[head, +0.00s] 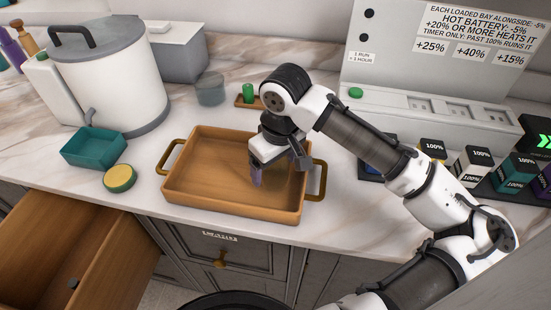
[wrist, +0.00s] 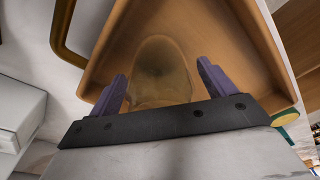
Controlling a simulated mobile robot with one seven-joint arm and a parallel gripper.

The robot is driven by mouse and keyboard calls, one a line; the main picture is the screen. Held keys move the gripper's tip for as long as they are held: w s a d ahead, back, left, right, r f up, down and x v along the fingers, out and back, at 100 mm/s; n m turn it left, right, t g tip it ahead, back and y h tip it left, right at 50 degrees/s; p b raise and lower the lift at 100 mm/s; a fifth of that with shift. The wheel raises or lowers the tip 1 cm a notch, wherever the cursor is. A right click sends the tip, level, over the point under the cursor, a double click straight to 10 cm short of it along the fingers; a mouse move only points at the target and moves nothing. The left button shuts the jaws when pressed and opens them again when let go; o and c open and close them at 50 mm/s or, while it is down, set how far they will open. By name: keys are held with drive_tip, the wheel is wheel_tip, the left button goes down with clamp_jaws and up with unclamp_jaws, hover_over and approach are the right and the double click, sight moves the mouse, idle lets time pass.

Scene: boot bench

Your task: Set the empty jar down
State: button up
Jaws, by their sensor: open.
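The empty jar (wrist: 162,62) is clear glass and shows in the wrist view between my gripper's two purple fingers, with the tray floor visible through it. It appears to rest in the wooden tray (head: 195,200), but its base is hard to make out. My gripper (head: 258,178) points down inside the right half of the tray. In the wrist view my gripper (wrist: 160,76) is open, with a finger on each side of the jar and gaps between. In the head view the jar is mostly lost behind my gripper.
Another glass container (head: 210,90) stands behind the tray beside a small wooden holder (head: 247,101) with a green item. A teal bin (head: 94,148), a yellow-topped round item (head: 120,178) and a large white pot (head: 110,75) are left. An open drawer (head: 75,250) juts out front left.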

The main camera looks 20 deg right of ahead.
drive_tip(key=r, duration=0.4)
drive_tip(key=s+r+b, duration=0.1)
drive_tip(key=r, duration=0.3)
drive_tip(key=r+b, duration=0.1)
drive_tip(key=r, duration=0.3)
drive_tip(key=shift+s+d+r, duration=0.15)
drive_tip(key=shift+s+d, duration=0.05)
